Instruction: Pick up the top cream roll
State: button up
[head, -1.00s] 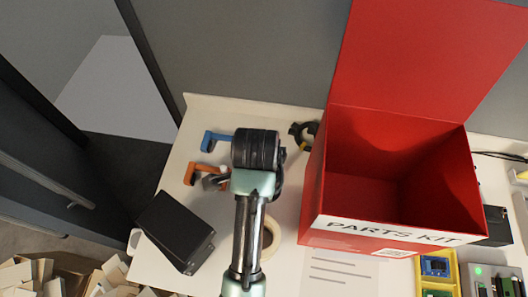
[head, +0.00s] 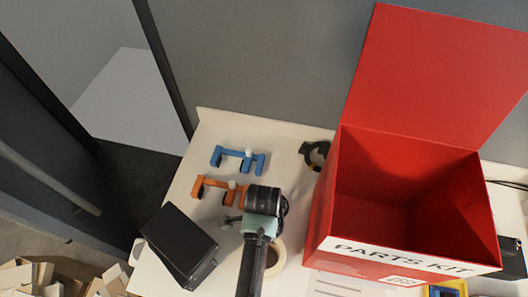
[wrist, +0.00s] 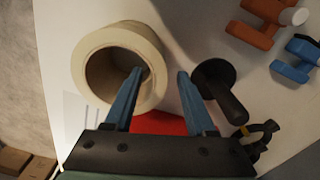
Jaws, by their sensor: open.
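A cream roll (wrist: 146,45), like wide tape, stands out in the wrist view with its round opening facing me. In the head view the cream roll (head: 278,258) is partly hidden behind my arm. I cannot tell whether another roll lies beneath it. My gripper (wrist: 160,80) is open and empty. In the wrist view its left finger overlaps the roll's opening and its right finger lies just outside the roll's right side, so the roll's wall shows between them. I cannot tell how far above the roll the tips are. In the head view the fingertips are hidden.
A dark disc with a handle (wrist: 220,88) lies close to the right finger. Orange (head: 215,189) and blue (head: 238,157) clamps, a black box (head: 180,243) and a black coil (head: 313,154) lie around. The open red parts kit box (head: 335,215) stands on the right.

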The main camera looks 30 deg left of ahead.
jog(key=shift+f, duration=0.5)
grip_shut()
